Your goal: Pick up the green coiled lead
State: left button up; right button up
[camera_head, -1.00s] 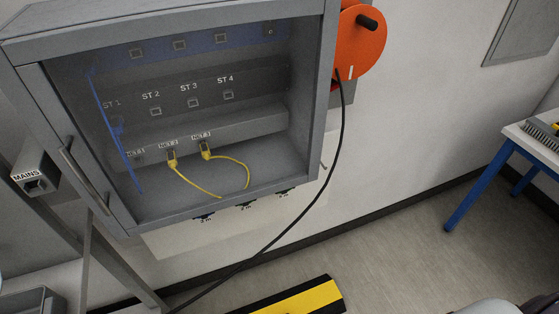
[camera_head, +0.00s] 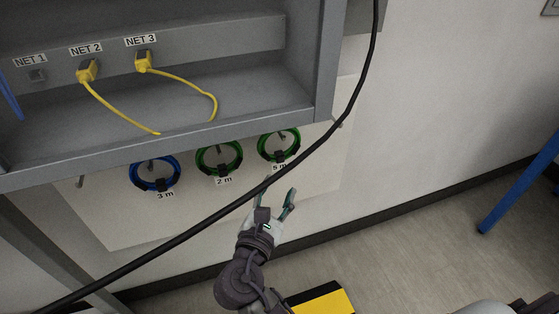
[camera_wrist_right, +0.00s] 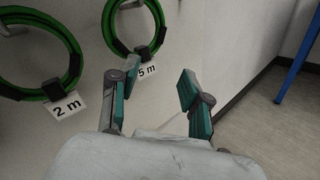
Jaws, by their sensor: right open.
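Two green coiled leads hang on hooks on a pale board under the cabinet. One green coil (camera_head: 219,158) is above a "2 m" label, and it also shows in the right wrist view (camera_wrist_right: 76,62). The other green coil (camera_head: 279,145) is above a "5 m" label, and it shows in the wrist view (camera_wrist_right: 112,30) too. My right gripper (camera_head: 276,197) is open and empty, just below the label of the right-hand coil. In the wrist view its fingers (camera_wrist_right: 155,88) are apart, with the left finger close to the "5 m" label. My left gripper is not in view.
A blue coil (camera_head: 154,173) hangs left of the green ones, above "3 m". A black cable (camera_head: 190,231) crosses in front of the board. The grey cabinet (camera_head: 325,60) with yellow leads (camera_head: 190,88) overhangs the coils. A blue table leg (camera_head: 520,185) stands at right.

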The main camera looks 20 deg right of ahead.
aim_at(292, 152)
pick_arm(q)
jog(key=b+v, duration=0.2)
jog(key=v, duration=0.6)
pick_arm(e)
jog(key=x, duration=0.3)
jog(key=b+x, duration=0.1)
jog(key=x, duration=0.3)
jog(key=b+x, duration=0.1)
jog(key=x, duration=0.3)
jog(key=shift+w+r, duration=0.15)
jog(key=shift+r, duration=0.2)
jog(key=shift+b+x, duration=0.45)
jog(key=shift+x, duration=0.55)
jog(key=shift+w+r, duration=0.2)
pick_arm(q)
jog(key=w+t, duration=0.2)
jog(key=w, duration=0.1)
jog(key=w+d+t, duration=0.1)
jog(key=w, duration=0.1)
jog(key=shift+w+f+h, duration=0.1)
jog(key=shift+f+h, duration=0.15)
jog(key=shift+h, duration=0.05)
pick_arm(e)
grip_shut()
